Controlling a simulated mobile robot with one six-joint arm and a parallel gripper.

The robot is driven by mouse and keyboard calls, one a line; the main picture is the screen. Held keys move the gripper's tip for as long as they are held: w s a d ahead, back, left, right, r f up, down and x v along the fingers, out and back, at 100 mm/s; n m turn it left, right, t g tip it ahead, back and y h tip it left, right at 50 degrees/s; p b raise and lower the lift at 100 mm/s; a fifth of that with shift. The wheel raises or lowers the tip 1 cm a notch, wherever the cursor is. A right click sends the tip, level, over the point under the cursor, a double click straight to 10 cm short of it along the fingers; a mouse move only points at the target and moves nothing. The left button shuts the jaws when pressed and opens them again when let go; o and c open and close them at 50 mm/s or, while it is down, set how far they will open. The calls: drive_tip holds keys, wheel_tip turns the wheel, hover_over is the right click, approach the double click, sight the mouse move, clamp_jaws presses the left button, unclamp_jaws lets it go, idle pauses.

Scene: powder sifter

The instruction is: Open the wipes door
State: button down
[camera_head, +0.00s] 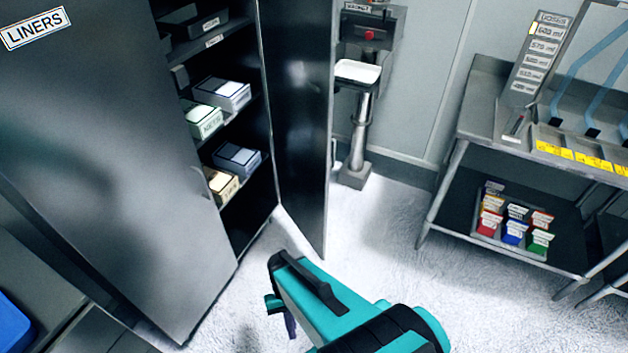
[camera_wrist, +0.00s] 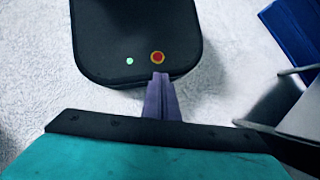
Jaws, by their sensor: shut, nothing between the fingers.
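A tall dark metal cabinet has a left door (camera_head: 125,165) labelled LINERS, which is shut. Its right door (camera_head: 298,120) stands swung wide open, with its dark inner face visible and shelves exposed beside it. No wipes label shows on the open door; its outer face is turned away. A light handle (camera_head: 334,153) shows at that door's far edge. My gripper (camera_head: 290,325) is low in front of the cabinet, apart from both doors. In the wrist view its purple fingers (camera_wrist: 161,85) are together and empty, pointing toward my own dark base.
Shelves inside hold several labelled boxes (camera_head: 222,94). A pedestal scale (camera_head: 357,72) stands behind the open door. A metal rack (camera_head: 480,150) with coloured bins stands at right. A blue bin (camera_head: 22,325) is at lower left. The white floor between cabinet and rack is clear.

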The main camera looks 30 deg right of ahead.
drive_tip(key=s+n, duration=0.1)
drive_tip(key=s+f+n+h, duration=0.1)
drive_tip(key=s+n+h+b, duration=0.1)
drive_tip(key=shift+d+f, duration=0.3)
drive_tip(key=shift+f, duration=0.05)
drive_tip(key=shift+a, duration=0.15)
